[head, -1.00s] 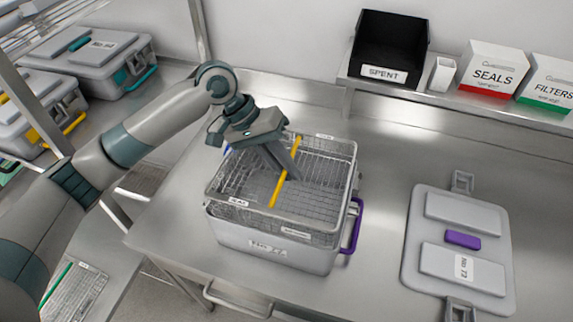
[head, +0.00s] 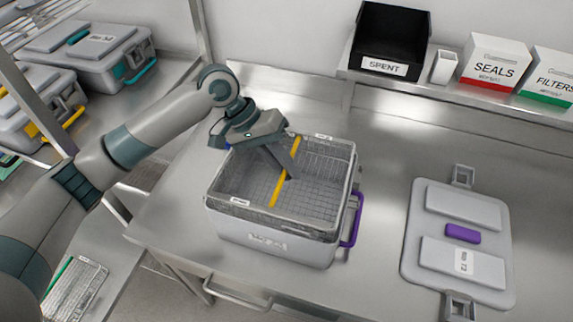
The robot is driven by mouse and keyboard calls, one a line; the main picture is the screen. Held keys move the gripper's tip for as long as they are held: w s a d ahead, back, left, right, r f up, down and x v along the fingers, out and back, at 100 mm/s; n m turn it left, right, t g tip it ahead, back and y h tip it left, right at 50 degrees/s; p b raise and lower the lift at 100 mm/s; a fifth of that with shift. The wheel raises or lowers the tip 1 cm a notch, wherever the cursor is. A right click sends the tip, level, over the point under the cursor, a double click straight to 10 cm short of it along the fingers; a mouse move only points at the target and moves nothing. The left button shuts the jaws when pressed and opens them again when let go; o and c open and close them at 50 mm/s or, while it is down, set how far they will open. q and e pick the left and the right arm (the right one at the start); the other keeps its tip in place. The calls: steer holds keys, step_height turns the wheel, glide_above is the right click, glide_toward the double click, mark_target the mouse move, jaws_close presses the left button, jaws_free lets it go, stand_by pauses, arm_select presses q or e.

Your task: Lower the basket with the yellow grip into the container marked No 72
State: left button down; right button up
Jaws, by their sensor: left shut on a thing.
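The wire basket (head: 318,200) has a yellow grip (head: 275,196) across its middle. My left gripper (head: 286,170) reaches down over the basket and is shut on the yellow grip. The basket sits mostly inside a grey container (head: 230,229) with a purple side handle (head: 353,220), its rim close to the container's rim. Whether it rests on the container's bottom cannot be told. The container's front label is blurred now; in the earlier frame it reads like No 72. A grey lid (head: 410,245) with a purple grip and a No 72 label lies on the bench to the right. My right gripper is not in view.
A shelf at the back holds a black SPENT bin (head: 388,42), a white cup (head: 444,68), a SEALS box (head: 493,67) and a FILTERS box (head: 547,80). Closed grey cases (head: 97,68) stand on the left. The bench (head: 375,150) is clear between container and lid.

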arm_select(q)
steer(key=shift+f+b, duration=0.95)
steer(key=shift+f, duration=4.1)
stand_by(3.0)
